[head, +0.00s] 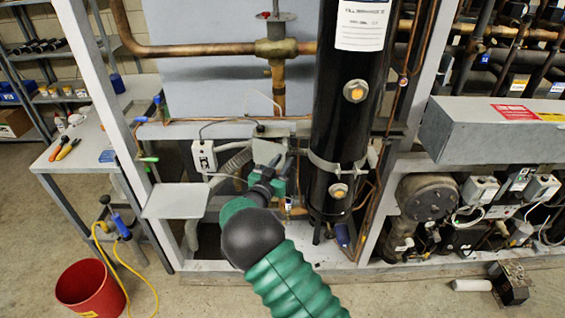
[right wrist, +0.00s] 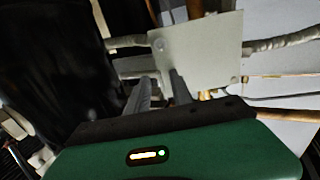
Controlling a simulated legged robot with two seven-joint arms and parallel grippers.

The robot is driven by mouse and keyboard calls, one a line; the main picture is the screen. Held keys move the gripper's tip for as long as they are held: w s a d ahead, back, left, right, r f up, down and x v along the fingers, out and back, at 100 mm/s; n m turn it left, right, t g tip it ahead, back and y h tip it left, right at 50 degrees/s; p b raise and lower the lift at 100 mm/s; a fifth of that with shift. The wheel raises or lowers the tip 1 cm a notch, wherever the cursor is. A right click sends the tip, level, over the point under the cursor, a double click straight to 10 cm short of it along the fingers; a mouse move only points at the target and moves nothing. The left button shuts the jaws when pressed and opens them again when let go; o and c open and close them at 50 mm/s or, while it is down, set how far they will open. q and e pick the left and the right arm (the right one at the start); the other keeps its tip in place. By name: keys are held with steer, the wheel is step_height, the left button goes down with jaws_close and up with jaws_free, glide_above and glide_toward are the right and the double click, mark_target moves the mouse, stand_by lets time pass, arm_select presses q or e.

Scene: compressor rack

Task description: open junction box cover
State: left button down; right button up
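A pale grey square plate with screws at its corners, which looks like the junction box cover (right wrist: 205,42), is straight ahead in the right wrist view. In the head view a grey plate (head: 267,151) shows just beyond my right gripper (head: 279,166), partly hidden by it. In the right wrist view the two fingers of my right gripper (right wrist: 162,78) stand apart, with their tips at the plate's lower edge. I cannot tell whether they touch it. Nothing shows held between them. My left gripper is not in view.
A thick black cylinder (head: 344,110) stands right of the gripper. A small grey switch box (head: 203,157) and a grey shelf plate (head: 176,201) are to its left. Copper pipes (head: 200,49) run above. A red bucket (head: 91,288) is on the floor at left.

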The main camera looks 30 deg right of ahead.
steer(key=shift+a+r, duration=0.1)
steer(key=shift+a, duration=0.1)
steer(key=shift+c, duration=0.2)
steer(key=shift+d, duration=0.1)
jaws_close()
stand_by(1.0)
